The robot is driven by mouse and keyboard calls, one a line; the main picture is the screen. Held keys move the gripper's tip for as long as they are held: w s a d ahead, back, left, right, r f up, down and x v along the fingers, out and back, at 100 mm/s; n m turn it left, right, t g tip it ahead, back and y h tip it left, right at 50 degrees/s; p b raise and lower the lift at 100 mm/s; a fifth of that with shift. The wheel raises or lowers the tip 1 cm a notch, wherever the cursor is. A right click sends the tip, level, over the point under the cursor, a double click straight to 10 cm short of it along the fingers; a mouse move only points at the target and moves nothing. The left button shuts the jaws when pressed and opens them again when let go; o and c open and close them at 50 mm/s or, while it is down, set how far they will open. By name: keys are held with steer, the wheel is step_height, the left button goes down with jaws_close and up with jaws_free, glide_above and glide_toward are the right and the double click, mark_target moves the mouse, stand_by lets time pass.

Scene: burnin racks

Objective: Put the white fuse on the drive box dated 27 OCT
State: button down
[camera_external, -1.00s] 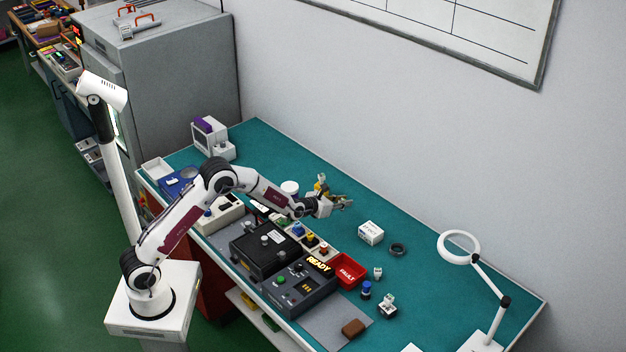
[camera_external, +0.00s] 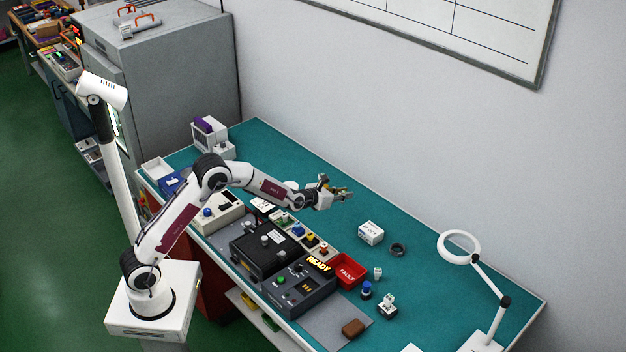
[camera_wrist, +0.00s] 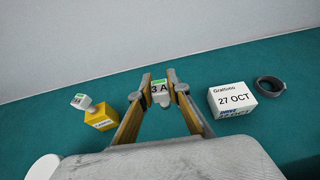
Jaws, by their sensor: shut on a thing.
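My gripper (camera_wrist: 160,82) is shut on a small white fuse (camera_wrist: 159,91) with a green band and the marking "3 A". My gripper (camera_external: 345,194) also shows in the external view, raised over the back of the bench; the fuse is too small to make out there. The white drive box (camera_wrist: 231,101) printed "27 OCT" stands right of the fingers in the wrist view. The same box (camera_external: 370,233) is on the teal bench, in front and right of my gripper in the external view. The held fuse is apart from it.
A yellow box (camera_wrist: 100,117) with a white, green-marked piece (camera_wrist: 82,101) at its top stands left of the fingers. A dark ring (camera_external: 398,249) lies beside the drive box. A red tray (camera_external: 348,271) and a ring lamp (camera_external: 459,246) are nearer the front.

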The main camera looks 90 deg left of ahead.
steer(key=shift+w+d+f, duration=0.1)
steer(key=shift+w+d, duration=0.2)
steer(key=shift+d, duration=0.15)
steer(key=w+d+r, duration=0.1)
steer(key=w+d, duration=0.4)
steer(key=w, duration=0.1)
step_height(320, 180, up, 4)
glide_above(373, 229)
steer(key=shift+s+a+n+g+y, duration=0.1)
steer(key=shift+a+n+g+y, duration=0.05)
steer(key=shift+n+g+y, duration=0.2)
stand_by(0.6)
steer(key=shift+f, duration=0.1)
steer(key=shift+f, duration=3.05)
steer(key=shift+f, duration=1.85)
